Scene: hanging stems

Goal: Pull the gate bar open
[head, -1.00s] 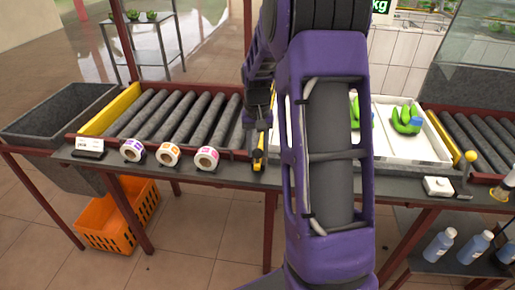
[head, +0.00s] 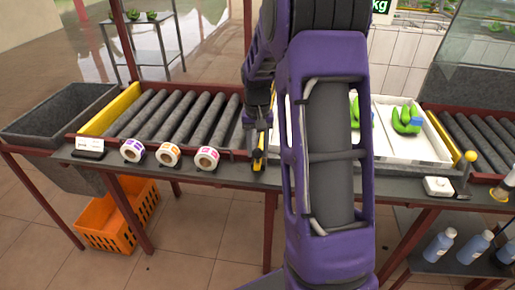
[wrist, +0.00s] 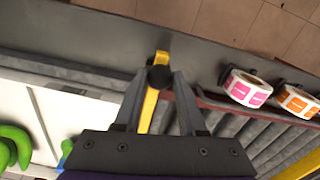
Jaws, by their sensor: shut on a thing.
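A yellow bar with a dark round knob, which I take as the gate bar, shows in the wrist view (wrist: 161,58), running up from between my fingers onto the dark table ledge. My gripper (wrist: 159,79) is shut on it at the knob. In the head view, a short piece of the yellow bar (head: 258,157) shows at the table's front edge, below my gripper (head: 257,125). My purple arm hides much of the area to the right of it.
Label rolls (head: 168,154) stand on the ledge to the left, before a roller conveyor (head: 165,115) with a yellow end bar (head: 108,110). White trays (head: 440,155) with green bananas (head: 406,119) lie to the right. An orange crate (head: 118,215) sits below.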

